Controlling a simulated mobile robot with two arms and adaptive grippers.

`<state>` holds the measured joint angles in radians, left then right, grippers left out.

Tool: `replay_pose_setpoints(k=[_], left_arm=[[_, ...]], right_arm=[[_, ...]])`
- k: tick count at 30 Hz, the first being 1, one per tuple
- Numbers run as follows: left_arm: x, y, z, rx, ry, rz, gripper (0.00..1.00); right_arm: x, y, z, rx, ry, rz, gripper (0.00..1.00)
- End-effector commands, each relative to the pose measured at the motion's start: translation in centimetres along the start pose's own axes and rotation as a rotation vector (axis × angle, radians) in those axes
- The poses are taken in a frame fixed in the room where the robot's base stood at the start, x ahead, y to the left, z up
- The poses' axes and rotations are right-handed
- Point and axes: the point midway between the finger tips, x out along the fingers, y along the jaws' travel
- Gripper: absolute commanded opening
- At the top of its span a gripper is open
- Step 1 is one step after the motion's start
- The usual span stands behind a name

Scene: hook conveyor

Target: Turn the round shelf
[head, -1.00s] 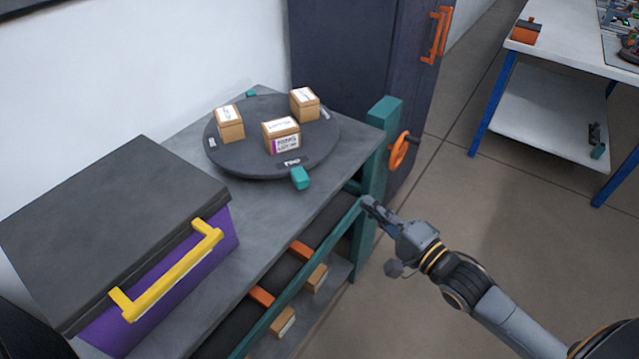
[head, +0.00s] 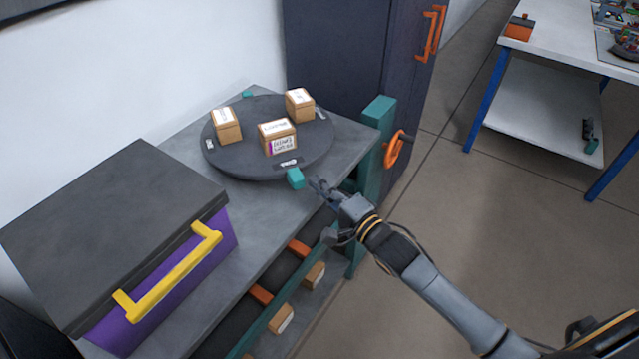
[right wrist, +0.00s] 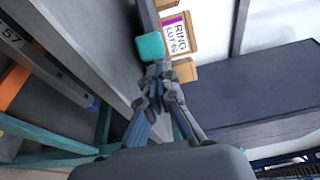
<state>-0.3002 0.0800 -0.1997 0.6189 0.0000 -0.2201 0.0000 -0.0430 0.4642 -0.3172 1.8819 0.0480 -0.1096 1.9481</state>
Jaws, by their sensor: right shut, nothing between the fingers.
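The round shelf (head: 232,161) is a dark grey turntable on top of a grey bench. It carries three small labelled cardboard boxes, one of them at the front (head: 278,138). A teal knob (head: 295,178) sticks out from its front rim. The knob also shows in the right wrist view (right wrist: 151,46), just beyond my fingertips. My right gripper (head: 318,187) is shut and empty, close beside the knob on its right. Whether the fingertips touch the knob I cannot tell. My left gripper is not in view.
A purple box with a dark lid (head: 120,220) and yellow handle stands left on the bench. A teal post (head: 376,130) rises at the bench's right corner. A dark cabinet (head: 335,50) stands behind. Open floor lies to the right, before a white table (head: 570,45).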

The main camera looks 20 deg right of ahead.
Motion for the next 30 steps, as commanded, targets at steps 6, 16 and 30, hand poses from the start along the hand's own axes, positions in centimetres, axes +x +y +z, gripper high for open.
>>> replay_pose_setpoints(k=[6,16,30], left_arm=[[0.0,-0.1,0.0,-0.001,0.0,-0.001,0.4],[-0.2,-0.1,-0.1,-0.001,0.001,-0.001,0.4],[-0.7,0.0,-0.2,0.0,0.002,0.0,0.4]], right_arm=[[0.0,0.0,0.2,0.0,0.0,0.0,0.0],[0.1,0.0,0.5,0.0,0.0,0.0,0.0],[0.3,0.0,1.8,-0.001,0.0,0.0,0.0]])
